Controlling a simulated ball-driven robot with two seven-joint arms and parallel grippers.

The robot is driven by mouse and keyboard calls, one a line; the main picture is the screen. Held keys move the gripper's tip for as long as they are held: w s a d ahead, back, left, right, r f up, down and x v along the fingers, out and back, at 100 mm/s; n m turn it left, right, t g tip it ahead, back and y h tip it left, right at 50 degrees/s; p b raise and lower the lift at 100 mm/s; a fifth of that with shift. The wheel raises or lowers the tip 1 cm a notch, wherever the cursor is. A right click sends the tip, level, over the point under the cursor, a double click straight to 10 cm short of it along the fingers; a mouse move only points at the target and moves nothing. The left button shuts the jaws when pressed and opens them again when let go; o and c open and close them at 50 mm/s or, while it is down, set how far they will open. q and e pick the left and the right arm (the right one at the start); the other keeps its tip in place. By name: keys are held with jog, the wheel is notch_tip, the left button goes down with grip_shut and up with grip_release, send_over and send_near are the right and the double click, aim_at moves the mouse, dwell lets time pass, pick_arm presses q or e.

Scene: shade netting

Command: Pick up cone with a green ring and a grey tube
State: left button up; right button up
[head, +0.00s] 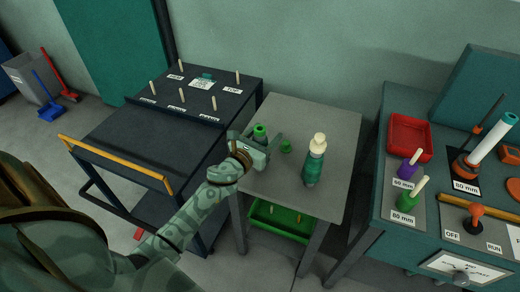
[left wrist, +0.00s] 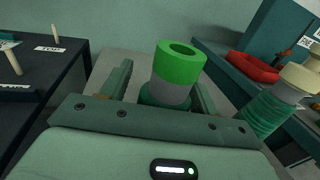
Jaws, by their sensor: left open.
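The cone with a green ring and a grey tube (head: 260,130) stands upright on the grey table, near its left edge. In the left wrist view its bright green ring (left wrist: 180,62) sits above a grey band (left wrist: 171,92), with a dark green lower part partly hidden by my gripper. My left gripper (head: 262,137) is open, with one finger on each side of the cone; it also shows in the left wrist view (left wrist: 162,85). I cannot tell whether either finger touches the cone. My right gripper is not in view.
A taller green cone with a cream top (head: 316,158) stands to the right on the grey table (head: 312,112). A dark pegged cart (head: 150,128) is left; a bench with a red tray (head: 408,137) is right.

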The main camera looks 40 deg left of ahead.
pick_arm(q)
jog(key=c, duration=1)
jog(key=shift+c, duration=0.2)
